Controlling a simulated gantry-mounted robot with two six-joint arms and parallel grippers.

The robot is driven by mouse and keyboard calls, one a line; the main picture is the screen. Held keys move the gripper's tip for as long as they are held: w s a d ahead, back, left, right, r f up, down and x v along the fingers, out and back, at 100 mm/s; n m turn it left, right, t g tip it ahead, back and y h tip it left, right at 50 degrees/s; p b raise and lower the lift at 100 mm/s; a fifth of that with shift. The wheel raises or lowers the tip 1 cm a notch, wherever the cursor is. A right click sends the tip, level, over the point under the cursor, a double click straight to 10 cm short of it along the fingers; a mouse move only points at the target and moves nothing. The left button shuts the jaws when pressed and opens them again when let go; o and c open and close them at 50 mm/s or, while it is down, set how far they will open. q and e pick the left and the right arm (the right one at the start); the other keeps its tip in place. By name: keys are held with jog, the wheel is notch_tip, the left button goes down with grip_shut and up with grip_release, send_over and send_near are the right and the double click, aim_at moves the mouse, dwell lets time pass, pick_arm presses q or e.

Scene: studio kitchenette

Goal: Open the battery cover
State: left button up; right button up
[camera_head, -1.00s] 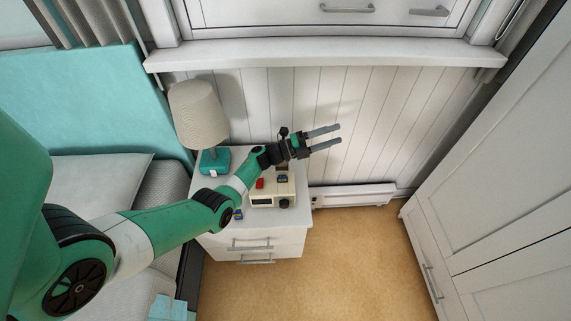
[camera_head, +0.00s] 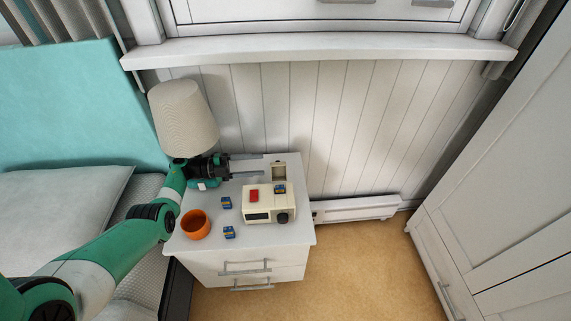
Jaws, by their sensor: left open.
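A cream clock radio (camera_head: 256,215) with a dark display, a red button and a dark knob stands on the nightstand. A small cream panel (camera_head: 279,171) stands upright at its back right edge; it looks like the battery cover, raised. A blue battery (camera_head: 280,189) sits on top of the radio, in front of that panel. My left gripper (camera_head: 260,166) is open, its fingers pointing right, just left of the panel. I cannot tell whether they touch it. My right gripper is not in view.
Two loose blue batteries (camera_head: 227,202) (camera_head: 229,232) and an orange cup (camera_head: 195,224) are left of the radio on the nightstand (camera_head: 296,236). A lamp (camera_head: 184,118) stands behind, close to my left gripper. The windowsill (camera_head: 320,48) overhangs the back wall.

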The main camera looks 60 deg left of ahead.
aim_at(278, 170)
pick_arm(q)
jog(key=b+x, duration=0.2)
jog(key=x, duration=0.8)
jog(key=shift+w, duration=0.2)
grip_shut()
dwell(0.9)
